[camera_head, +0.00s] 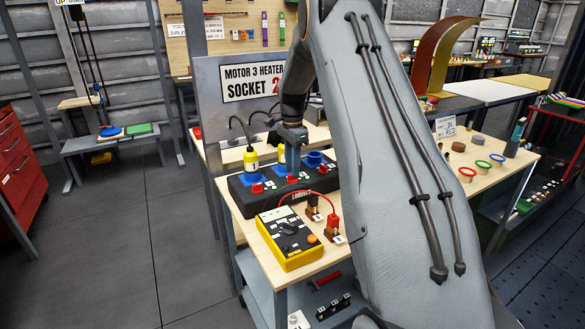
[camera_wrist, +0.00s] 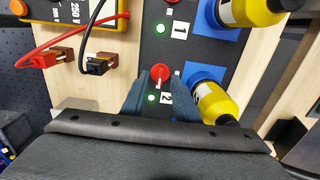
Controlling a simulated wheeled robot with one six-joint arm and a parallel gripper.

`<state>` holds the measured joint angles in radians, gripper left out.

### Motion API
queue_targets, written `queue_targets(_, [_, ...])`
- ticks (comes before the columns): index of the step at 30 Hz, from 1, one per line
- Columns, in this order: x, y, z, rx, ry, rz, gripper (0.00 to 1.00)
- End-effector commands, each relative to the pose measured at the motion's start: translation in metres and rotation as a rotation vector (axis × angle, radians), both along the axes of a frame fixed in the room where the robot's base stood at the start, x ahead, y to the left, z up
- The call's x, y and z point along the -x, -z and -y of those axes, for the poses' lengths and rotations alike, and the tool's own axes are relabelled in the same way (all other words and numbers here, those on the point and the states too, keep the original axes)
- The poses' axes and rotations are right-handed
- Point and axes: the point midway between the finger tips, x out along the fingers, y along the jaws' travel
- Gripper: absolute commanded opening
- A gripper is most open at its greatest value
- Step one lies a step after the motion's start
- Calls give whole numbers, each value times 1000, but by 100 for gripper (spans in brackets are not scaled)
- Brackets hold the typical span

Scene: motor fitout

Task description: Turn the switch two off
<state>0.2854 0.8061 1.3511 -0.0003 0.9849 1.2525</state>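Switch two is a red knob (camera_wrist: 161,72) on the dark socket panel (camera_wrist: 152,50), with a white "2" label (camera_wrist: 167,98) and a lit green lamp (camera_wrist: 152,97) beside it. My gripper (camera_wrist: 160,82) is over it, its two fingers apart on either side of the knob; a gap appears to show on each side. In the head view my gripper (camera_head: 290,142) points down at the panel (camera_head: 242,197) on the bench, and the fingertips' contact with switch two cannot be made out there.
A yellow plug (camera_wrist: 214,103) in a blue socket sits right beside the gripper in the wrist view. Another yellow plug (camera_wrist: 245,10) is near label "1" (camera_wrist: 180,30), whose lamp is also green. A yellow meter (camera_head: 289,240) with red and black leads stands in front of the panel.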

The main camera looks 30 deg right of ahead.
Motion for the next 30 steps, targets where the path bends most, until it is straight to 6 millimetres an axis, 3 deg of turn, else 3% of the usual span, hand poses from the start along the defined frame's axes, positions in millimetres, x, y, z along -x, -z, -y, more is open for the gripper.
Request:
queue_targets(6, [0, 16, 0, 0, -1, 0, 27])
queue_targets(14, [0, 18, 0, 0, -1, 1, 27])
queue_targets(19, [0, 18, 0, 0, -1, 1, 0])
queue_targets(30, [0, 17, 0, 0, -29, 1, 0])
